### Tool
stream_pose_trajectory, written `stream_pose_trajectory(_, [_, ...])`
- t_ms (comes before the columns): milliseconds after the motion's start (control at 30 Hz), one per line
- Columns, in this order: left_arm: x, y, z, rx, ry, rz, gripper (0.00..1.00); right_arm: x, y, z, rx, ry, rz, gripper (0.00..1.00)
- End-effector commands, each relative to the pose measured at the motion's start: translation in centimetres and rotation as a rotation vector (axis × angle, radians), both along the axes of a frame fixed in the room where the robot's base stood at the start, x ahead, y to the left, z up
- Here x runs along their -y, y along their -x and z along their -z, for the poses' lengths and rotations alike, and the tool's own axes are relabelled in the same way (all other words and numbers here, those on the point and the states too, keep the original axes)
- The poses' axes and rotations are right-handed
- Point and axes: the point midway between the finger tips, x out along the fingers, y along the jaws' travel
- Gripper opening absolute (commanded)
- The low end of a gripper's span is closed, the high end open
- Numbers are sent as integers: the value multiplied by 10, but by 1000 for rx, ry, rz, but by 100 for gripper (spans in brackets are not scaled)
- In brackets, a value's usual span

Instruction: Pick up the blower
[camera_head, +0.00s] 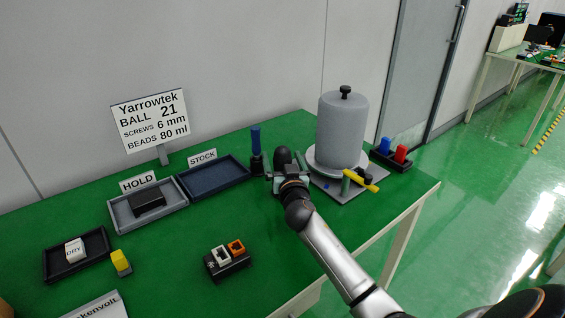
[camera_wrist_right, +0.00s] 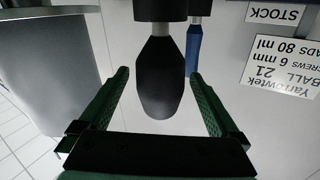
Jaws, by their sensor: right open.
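The blower, a black tapered bulb (camera_head: 283,156), stands upright at the back of the green table, just left of the grey cylinder. In the right wrist view the bulb (camera_wrist_right: 159,80) lies between the two green fingers, with visible gaps on both sides. My right gripper (camera_head: 289,178) is open around or just in front of it; the lower part of the blower is hidden by the gripper in the head view. My left gripper is not in view.
A blue-handled tool (camera_head: 255,140) stands close left of the blower. The tall grey cylinder (camera_head: 342,130) on its plate stands close right, with a yellow-handled part (camera_head: 362,178) in front. The STOCK tray (camera_head: 214,178) is left. The table's middle is largely clear.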

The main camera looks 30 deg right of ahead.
Motion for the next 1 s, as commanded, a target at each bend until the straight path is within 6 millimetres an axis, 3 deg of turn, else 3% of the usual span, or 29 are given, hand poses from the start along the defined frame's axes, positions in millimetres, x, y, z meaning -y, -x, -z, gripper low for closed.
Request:
stream_pose_trajectory(200, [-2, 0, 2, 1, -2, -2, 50, 10, -23, -1, 0, 1, 1, 98])
stream_pose_trajectory(533, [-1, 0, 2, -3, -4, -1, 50, 11, -28, -1, 0, 0, 0, 98])
stream_pose_trajectory(1000, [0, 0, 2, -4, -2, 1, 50, 11, -27, -1, -1, -1, 0, 46])
